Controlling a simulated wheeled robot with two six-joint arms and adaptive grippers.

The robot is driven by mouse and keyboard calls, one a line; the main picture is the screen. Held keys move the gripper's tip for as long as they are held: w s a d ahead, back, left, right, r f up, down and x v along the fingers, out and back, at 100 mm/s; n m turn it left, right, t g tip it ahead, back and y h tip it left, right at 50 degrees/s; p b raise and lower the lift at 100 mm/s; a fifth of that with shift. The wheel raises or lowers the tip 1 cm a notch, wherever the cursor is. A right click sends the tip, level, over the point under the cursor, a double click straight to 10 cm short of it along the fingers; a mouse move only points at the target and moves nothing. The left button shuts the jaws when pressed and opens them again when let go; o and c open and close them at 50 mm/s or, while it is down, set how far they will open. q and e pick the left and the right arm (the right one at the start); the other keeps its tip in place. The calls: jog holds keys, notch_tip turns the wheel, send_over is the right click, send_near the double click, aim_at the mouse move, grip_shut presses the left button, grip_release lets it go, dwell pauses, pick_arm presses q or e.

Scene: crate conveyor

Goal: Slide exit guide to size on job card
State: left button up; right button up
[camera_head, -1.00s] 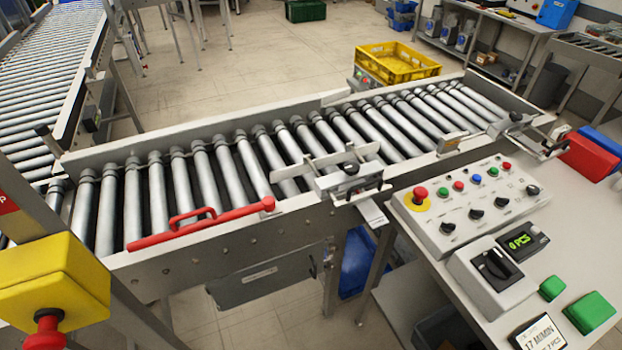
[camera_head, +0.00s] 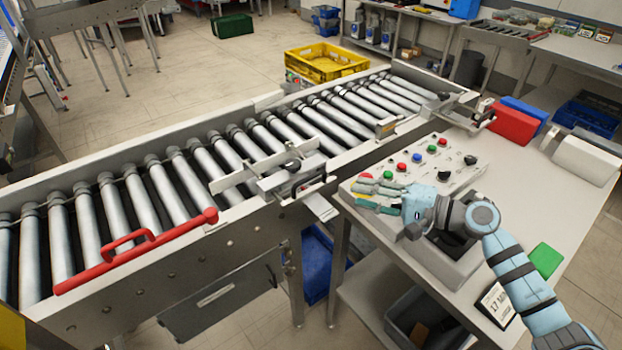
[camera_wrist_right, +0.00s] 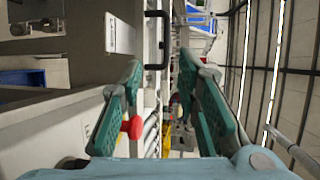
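A metal guide with a black knob and slotted bracket (camera_head: 290,180) sits on the near rail at the middle of the roller conveyor (camera_head: 190,225). A second similar guide (camera_head: 462,112) sits at the far right end. I cannot tell which is the exit guide. The job card (camera_head: 497,304) lies at the desk's front edge, partly hidden by my right arm; its text is too small to read fully. My right gripper (camera_head: 366,188) is open and empty over the left part of the control panel, right of the middle guide. Its spread fingers (camera_wrist_right: 160,65) show in the right wrist view. My left gripper is not in view.
The control panel (camera_head: 400,160) with knobs and buttons lies under my right gripper. A red bar with a handle (camera_head: 135,250) lies along the conveyor's near rail. Red and blue bins (camera_head: 512,122) stand at the desk's back. A yellow crate (camera_head: 325,63) is behind the conveyor.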

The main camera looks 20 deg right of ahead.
aim_at(310, 178)
jog(key=x, duration=0.9)
jog(key=r+x, duration=0.1)
jog(key=x, duration=0.4)
jog(key=shift+w+f+p, duration=0.1)
jog(key=shift+w+p, duration=0.2)
jog(key=shift+w, duration=0.05)
grip_shut()
